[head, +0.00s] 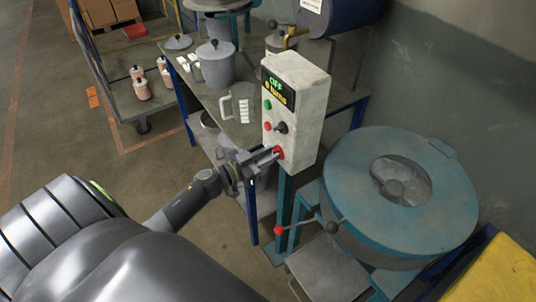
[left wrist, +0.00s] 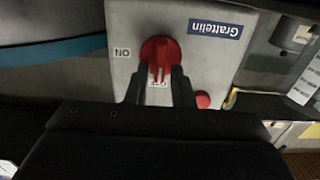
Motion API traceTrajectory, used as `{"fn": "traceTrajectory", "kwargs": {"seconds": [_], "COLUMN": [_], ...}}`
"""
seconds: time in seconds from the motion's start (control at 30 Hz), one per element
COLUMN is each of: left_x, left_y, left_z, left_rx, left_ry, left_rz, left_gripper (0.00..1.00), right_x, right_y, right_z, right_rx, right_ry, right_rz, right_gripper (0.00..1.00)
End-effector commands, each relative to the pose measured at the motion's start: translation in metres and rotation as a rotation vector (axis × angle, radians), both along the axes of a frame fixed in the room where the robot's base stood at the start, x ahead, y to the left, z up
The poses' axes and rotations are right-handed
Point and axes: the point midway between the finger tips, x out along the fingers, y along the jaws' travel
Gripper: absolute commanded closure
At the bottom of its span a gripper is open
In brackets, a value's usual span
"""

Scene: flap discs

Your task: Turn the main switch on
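The main switch is a red rotary knob (left wrist: 160,48) on the pale control box (head: 296,105). In the left wrist view its handle points down the picture. An ON label (left wrist: 122,53) is left of the knob, and a label that seems to read OFF (left wrist: 158,83) is below it. The box's display (head: 277,88) reads OFF and 0 turns. My left gripper (head: 273,154) is at the knob, low on the box. In the left wrist view its fingers (left wrist: 159,72) are apart, one on each side of the handle; I cannot tell whether they touch it. My right gripper is not in view.
A red button (left wrist: 203,100) is close beside the right finger. A table with a grey pot (head: 216,64) and a jug (head: 241,101) is behind. A cart (head: 150,101) is farther left.

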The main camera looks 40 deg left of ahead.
Motion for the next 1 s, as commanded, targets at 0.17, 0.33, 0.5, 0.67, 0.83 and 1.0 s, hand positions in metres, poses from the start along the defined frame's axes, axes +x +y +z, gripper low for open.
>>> {"fn": "traceTrajectory", "kwargs": {"seconds": [0.17,0.33,0.5,0.67,0.83,1.0], "left_x": [-0.0001,-0.0002,-0.0003,-0.0006,-0.0012,-0.0018], "left_y": [0.0002,0.0003,0.0,-0.001,-0.0026,-0.0042], "left_z": [0.0001,0.0002,0.0005,0.0007,0.0006,-0.0003], "left_rx": [0.0,0.002,0.025,0.087,0.2,0.344], "left_ry": [0.0,-0.001,-0.01,-0.036,-0.084,-0.143], "left_rz": [0.0,0.0,0.0,0.0,-0.001,-0.001], "left_gripper": [1.0,1.0,1.0,1.0,1.0,1.0], "right_x": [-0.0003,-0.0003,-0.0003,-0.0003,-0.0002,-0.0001], "right_y": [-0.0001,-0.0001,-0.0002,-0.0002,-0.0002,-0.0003], "right_z": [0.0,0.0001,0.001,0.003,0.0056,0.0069], "right_rx": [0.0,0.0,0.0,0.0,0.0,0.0], "right_ry": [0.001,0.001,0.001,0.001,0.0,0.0], "right_rz": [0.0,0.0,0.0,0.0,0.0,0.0], "right_gripper": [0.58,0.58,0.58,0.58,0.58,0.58]}}
